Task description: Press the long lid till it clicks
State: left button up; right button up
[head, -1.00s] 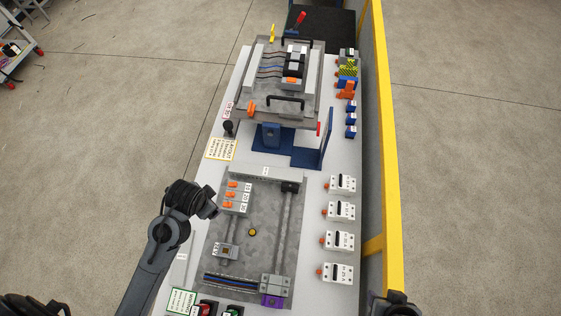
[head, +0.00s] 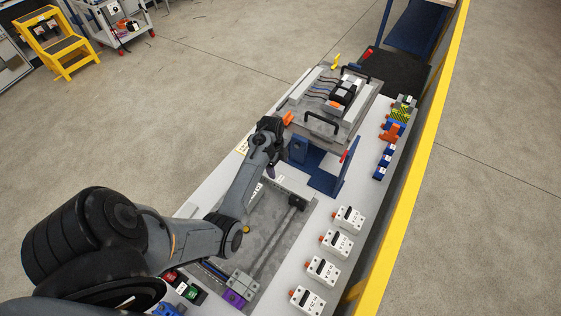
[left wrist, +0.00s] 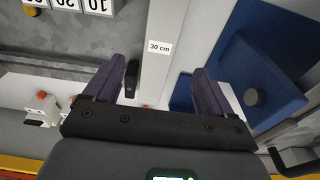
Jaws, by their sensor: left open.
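A long pale grey strip marked "30 cm" (left wrist: 154,80), which looks like the long lid, runs between my left fingers in the left wrist view. In the head view it lies along the far edge of the grey mounting plate (head: 262,222), partly hidden by my arm (head: 291,186). My left gripper (left wrist: 153,88) is open, with one dark purple finger on either side of the strip. In the head view the gripper (head: 270,171) points down over the plate's far end. I cannot tell whether it touches the strip. My right gripper is out of view.
A blue stand (head: 325,181) rises just beyond the strip, holding a tilted plate with wired parts (head: 345,92). Several white breakers (head: 335,241) line the right side of the table. A yellow rail (head: 420,165) bounds the right. Red and green buttons (head: 192,293) sit at the near end.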

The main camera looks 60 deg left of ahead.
aim_at(281, 179)
pick_arm(q)
jog(key=f, duration=0.6)
jog(key=shift+w+d, duration=0.25)
jog(key=shift+d, duration=0.15)
jog(key=shift+d+f, duration=0.1)
jog(key=shift+f, duration=0.8)
jog(key=shift+c, duration=0.3)
jog(key=c, duration=1.2)
jog(key=shift+f, duration=0.3)
jog(key=o, duration=1.2)
jog(key=shift+o, duration=0.2)
